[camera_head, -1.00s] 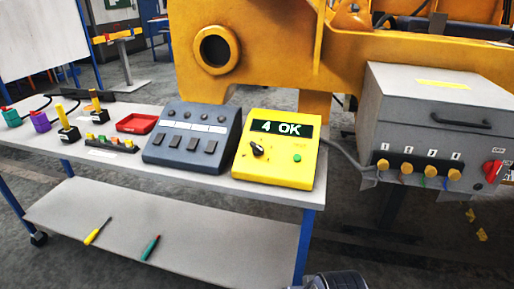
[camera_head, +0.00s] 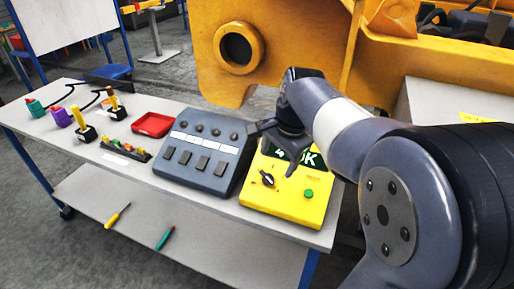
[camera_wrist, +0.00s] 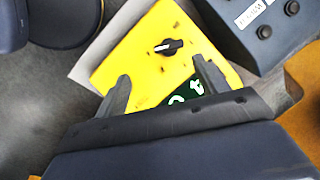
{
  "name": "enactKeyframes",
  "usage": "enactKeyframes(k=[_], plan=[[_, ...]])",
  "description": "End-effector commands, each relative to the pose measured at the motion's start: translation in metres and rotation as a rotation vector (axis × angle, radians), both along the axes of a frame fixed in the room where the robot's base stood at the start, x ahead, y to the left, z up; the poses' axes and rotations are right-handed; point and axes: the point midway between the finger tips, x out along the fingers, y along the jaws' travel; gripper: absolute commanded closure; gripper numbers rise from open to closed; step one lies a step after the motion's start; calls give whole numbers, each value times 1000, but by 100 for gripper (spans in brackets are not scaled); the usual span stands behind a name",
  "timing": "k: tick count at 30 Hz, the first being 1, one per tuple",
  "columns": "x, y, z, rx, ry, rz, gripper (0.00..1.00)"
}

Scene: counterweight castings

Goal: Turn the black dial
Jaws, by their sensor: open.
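The black dial (camera_head: 267,179) is a small knob with a white pointer mark on the front left of a yellow box (camera_head: 290,208). The box stands on the table's right end. In the wrist view the dial (camera_wrist: 168,46) lies just beyond my fingertips, roughly between their lines. My gripper (camera_head: 270,151) is over the back of the yellow box, behind the dial and apart from it. Its two fingers (camera_wrist: 161,70) are spread, with nothing between them.
A green button (camera_head: 309,194) sits right of the dial. A grey switch box (camera_head: 200,150) stands close on the left. A red tray (camera_head: 153,124) and several small levers stand farther left. A large yellow casting (camera_head: 300,40) rises behind the table.

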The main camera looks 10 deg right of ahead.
Motion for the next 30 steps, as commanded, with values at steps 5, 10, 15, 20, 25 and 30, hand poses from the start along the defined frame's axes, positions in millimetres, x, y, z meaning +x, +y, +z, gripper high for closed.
enactKeyframes(k=[5,10,15,20,25,30], plan=[[9,-2,11,15,17,-47,31],[12,0,-11,16,22,-48,31],[19,4,-44,14,21,-46,31],[25,7,-70,14,20,-45,31],[30,9,-87,13,16,-45,31],[31,9,-93,14,15,-45,31]])
